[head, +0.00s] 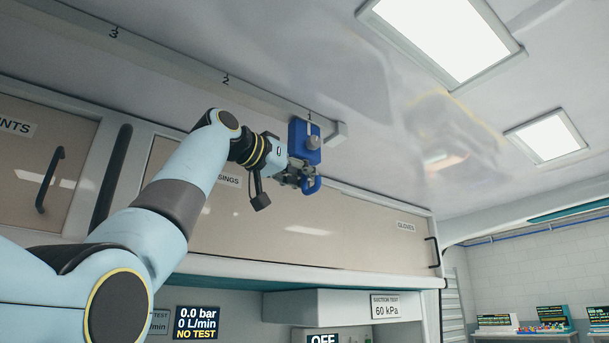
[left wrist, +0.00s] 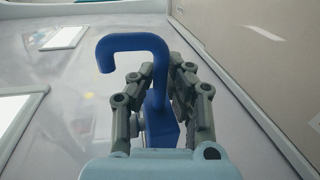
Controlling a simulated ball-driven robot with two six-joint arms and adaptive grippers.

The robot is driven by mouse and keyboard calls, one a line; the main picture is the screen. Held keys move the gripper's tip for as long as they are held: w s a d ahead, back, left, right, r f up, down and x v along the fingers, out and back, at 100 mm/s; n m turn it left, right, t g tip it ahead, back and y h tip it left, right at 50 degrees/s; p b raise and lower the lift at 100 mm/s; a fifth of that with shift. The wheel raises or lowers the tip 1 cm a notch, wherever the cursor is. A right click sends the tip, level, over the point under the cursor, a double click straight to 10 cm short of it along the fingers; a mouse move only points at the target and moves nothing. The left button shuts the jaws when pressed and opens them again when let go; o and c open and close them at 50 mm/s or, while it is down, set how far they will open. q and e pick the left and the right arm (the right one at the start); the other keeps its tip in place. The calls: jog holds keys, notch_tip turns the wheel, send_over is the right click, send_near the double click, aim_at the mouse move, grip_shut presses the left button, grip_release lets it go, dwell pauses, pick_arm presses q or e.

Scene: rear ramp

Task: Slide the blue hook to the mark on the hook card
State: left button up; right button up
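The blue hook (head: 305,142) hangs from the ceiling rail (head: 190,68), close to the rail's right end. It has a block-shaped body with a grey knob and a curved hook below. My left gripper (head: 300,178) is at the lower, curved part. In the left wrist view the hook's bend (left wrist: 133,42) rises past the fingertips, and my left gripper (left wrist: 160,75) is shut on its stem, with a finger on each side. The rail carries the numbers 3 and 2; a mark by the hook is too small to read surely. I see no hook card. My right gripper is out of view.
Overhead cabinets with a "GLOVES" door (head: 380,235) run below the rail. A "SUCTION TEST 60 kPa" card (head: 385,307) and a "NO TEST" display (head: 197,322) are lower down. Ceiling lights (head: 440,35) are at the right. The rail left of the hook is clear.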

pick_arm(q)
grip_shut()
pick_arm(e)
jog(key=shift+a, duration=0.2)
pick_arm(q)
jog(key=shift+a, duration=0.1)
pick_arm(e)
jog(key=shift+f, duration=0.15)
